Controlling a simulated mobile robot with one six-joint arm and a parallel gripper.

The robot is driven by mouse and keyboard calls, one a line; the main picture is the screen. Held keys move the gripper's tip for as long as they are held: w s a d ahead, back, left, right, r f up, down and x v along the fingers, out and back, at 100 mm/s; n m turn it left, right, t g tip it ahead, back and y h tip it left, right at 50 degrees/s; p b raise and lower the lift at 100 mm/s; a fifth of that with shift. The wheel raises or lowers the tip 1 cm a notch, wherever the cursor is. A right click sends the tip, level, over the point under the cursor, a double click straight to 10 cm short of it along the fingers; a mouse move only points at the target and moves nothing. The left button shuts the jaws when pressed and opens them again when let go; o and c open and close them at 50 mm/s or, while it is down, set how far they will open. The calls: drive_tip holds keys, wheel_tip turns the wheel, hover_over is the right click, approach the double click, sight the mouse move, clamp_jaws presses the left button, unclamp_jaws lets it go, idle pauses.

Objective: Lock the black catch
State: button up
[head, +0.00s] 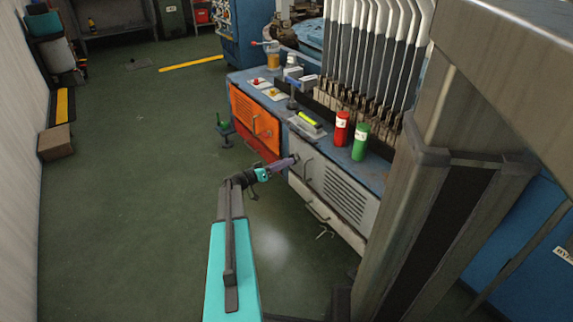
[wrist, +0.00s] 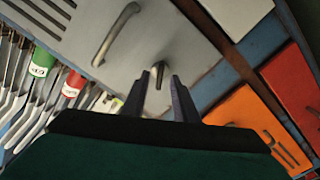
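A small dark metal catch (wrist: 158,72) sits on the grey cabinet door (wrist: 190,40). In the wrist view it looks dark grey to bronze and lies between my two fingertips. My gripper (wrist: 157,80) is open, its fingers on either side of the catch. I cannot tell whether they touch it. In the head view my gripper (head: 291,161) is at the upper left edge of the grey door (head: 335,185) and the catch there is hidden. Whether the catch is locked cannot be told.
A curved handle (wrist: 117,33) is beside the catch on the grey door. An orange door (head: 256,124) with dark fittings is left of it. Red (head: 341,129) and green (head: 360,142) bottles stand on the bench top. The green floor (head: 140,200) is open at left.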

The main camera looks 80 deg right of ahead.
drive_tip(key=shift+s+d, duration=0.35)
drive_tip(key=shift+s, duration=0.05)
clamp_jaws()
